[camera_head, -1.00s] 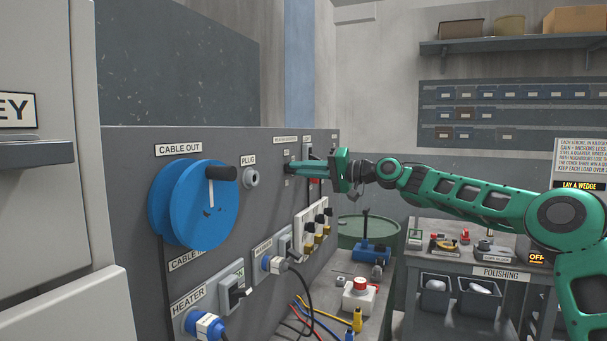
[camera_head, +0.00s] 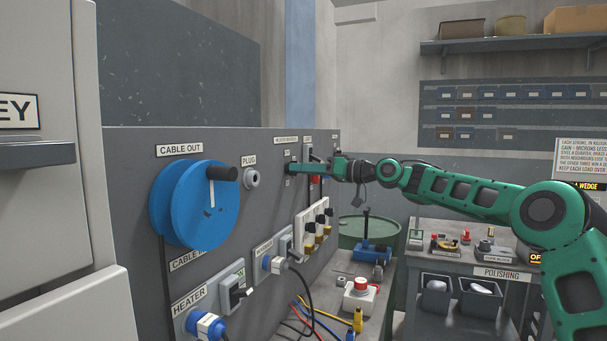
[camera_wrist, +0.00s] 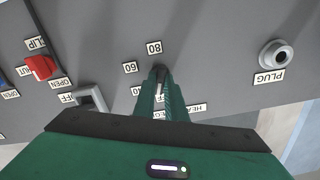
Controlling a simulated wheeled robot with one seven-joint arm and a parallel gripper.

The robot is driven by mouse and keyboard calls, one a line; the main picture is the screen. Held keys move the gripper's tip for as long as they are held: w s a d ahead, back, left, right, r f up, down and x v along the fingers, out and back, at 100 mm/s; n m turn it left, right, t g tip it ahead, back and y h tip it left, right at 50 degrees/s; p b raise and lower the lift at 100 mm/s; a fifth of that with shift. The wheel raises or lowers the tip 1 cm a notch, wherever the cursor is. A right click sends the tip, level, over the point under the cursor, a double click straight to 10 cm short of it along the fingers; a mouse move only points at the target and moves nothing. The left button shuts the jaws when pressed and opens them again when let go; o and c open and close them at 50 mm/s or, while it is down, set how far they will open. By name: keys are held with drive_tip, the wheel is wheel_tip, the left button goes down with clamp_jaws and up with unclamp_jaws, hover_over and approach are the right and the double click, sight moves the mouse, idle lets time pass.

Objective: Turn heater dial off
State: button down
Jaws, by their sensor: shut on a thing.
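The heater dial (camera_wrist: 160,69) is a small dark knob on the grey panel (camera_wrist: 217,75), mostly hidden by my fingers in the wrist view. Upside-down labels 80 (camera_wrist: 153,47) and 60 (camera_wrist: 130,67) stand around it. Lower labels are partly covered, so I cannot read the dial's exact setting. My gripper (camera_wrist: 160,82) is shut on the dial, its green fingers pointing at the panel. In the head view my gripper (camera_head: 296,168) reaches the panel from the right, and the dial is too small to make out.
A red clip switch (camera_wrist: 41,67) and a plug socket (camera_wrist: 277,54) flank the dial in the wrist view. In the head view, the blue cable reel (camera_head: 190,205) projects from the panel at left. Sockets with black plugs (camera_head: 319,222) sit below my gripper.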

drive_tip(key=shift+w+f+n, duration=0.1)
drive_tip(key=shift+f+n, duration=0.05)
drive_tip(key=shift+n, duration=1.65)
drive_tip(key=c, duration=1.8)
unclamp_jaws()
drive_tip(key=v, duration=1)
drive_tip(key=shift+d, duration=0.3)
